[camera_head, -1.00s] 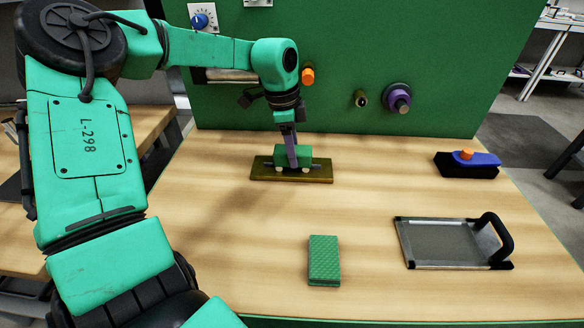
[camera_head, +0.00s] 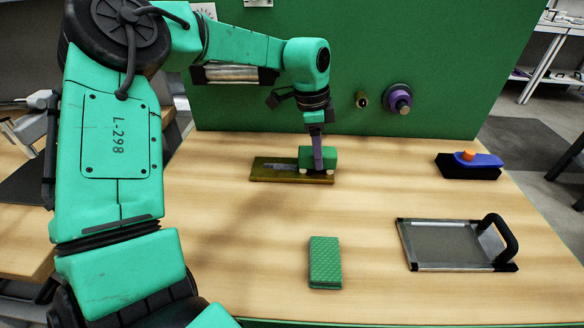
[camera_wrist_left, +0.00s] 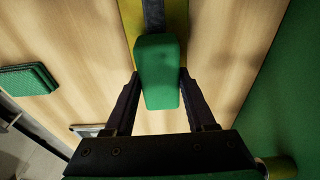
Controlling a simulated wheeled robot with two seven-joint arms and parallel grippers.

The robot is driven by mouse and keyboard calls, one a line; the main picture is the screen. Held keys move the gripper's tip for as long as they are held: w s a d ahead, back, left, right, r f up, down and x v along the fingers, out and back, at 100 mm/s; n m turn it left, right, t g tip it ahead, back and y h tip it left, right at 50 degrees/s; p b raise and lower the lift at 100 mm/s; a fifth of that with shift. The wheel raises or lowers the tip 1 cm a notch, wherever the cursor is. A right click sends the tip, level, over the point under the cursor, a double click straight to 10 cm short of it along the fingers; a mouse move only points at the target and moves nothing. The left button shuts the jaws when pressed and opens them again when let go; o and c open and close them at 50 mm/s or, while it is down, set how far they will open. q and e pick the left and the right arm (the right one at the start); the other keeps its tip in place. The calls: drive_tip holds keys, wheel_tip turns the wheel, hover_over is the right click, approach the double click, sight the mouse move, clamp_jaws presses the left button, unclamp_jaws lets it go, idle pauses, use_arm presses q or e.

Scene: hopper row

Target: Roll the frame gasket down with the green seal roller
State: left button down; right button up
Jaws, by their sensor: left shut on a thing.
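The green seal roller (camera_head: 330,156) is a green block with pale wheels low on its side. It stands at the right end of an olive-yellow plate (camera_head: 258,177) on the bench. A dark grey strip, apparently the frame gasket (camera_head: 280,167), lies along the plate left of the roller. My left gripper (camera_head: 318,165) is shut on the roller from above. In the left wrist view the roller (camera_wrist_left: 158,75) sits between the two fingers, with the strip (camera_wrist_left: 153,15) running out beyond it. The strip under the roller is hidden. My right gripper is not in view.
A green textured pad (camera_head: 325,262) lies at the front. A metal-framed tray (camera_head: 445,240) with a black handle stands at right. A black block (camera_head: 465,171) with a blue and orange piece lies behind it. A green panel (camera_head: 430,60) with a purple knob (camera_head: 398,100) closes the back.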

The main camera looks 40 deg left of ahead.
sight(331, 151)
use_arm(q)
drive_tip(key=shift+w+d, duration=0.9)
drive_tip(key=shift+d, duration=0.3)
drive_tip(key=shift+s+a, duration=0.7)
drive_tip(key=shift+a, duration=0.25)
drive_tip(key=shift+s+a, duration=0.7)
drive_tip(key=shift+a, duration=0.2)
drive_tip(key=shift+a, duration=0.1)
drive_tip(key=shift+s+a, duration=1.35)
drive_tip(key=shift+a, duration=0.3)
drive_tip(key=s+a+p, duration=0.1)
drive_tip(key=s+a, duration=0.1)
drive_tip(key=a, duration=0.1)
drive_tip(key=shift+s+r+p, duration=0.1)
drive_tip(key=shift+s+p, duration=0.05)
drive_tip(key=shift+p, duration=0.15)
drive_tip(key=shift+s+a, duration=0.25)
drive_tip(key=shift+a, duration=0.05)
